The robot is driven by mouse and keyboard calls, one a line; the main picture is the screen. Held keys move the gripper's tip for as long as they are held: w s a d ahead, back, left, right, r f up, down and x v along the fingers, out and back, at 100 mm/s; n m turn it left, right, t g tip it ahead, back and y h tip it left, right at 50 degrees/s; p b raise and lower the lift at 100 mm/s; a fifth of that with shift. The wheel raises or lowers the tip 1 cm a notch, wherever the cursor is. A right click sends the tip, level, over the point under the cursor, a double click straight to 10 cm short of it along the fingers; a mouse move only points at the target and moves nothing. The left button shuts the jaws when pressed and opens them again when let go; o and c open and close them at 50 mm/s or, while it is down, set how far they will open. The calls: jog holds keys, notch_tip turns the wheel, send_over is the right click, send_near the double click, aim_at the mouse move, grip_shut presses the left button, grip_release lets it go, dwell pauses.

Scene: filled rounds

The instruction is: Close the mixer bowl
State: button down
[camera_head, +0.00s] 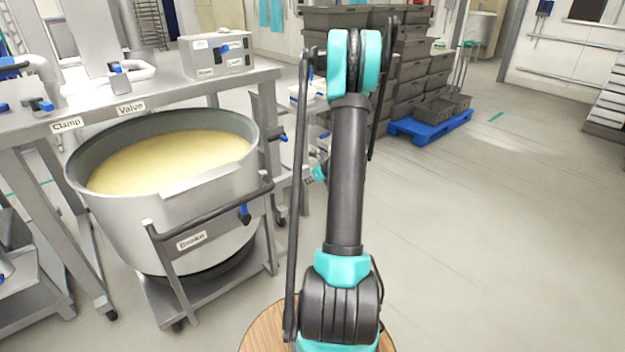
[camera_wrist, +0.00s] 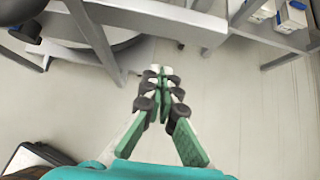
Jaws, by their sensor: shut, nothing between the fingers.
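The mixer bowl (camera_head: 205,220) is a large grey steel bowl at the left of the head view. Its top is uncovered and pale yellow contents (camera_head: 170,160) show inside. It sits on a wheeled trolley (camera_head: 215,285) with a dark bar handle (camera_head: 215,212) at its near side. My gripper (camera_wrist: 158,72) shows in the wrist view with its green fingertips together and nothing between them. In the head view my gripper (camera_head: 319,172) is mostly hidden behind my arm, to the right of the bowl and apart from it.
A steel table (camera_head: 180,92) with parts labelled Clamp and Valve stands over the bowl's far side. Stacked grey crates (camera_head: 410,75) and a blue pallet (camera_head: 432,126) stand at the back. The floor (camera_head: 510,230) on the right is clear.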

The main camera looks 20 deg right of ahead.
jog(key=shift+w+a+f, duration=0.4)
jog(key=shift+w+f, duration=0.2)
jog(key=shift+w, duration=0.6)
jog(key=shift+w+a+f, duration=0.45)
jog(key=shift+w+f, duration=0.15)
jog(key=shift+w, duration=0.65)
jog(key=shift+w+a+f, duration=0.4)
jog(key=shift+w+f, duration=0.2)
jog(key=shift+w, duration=0.6)
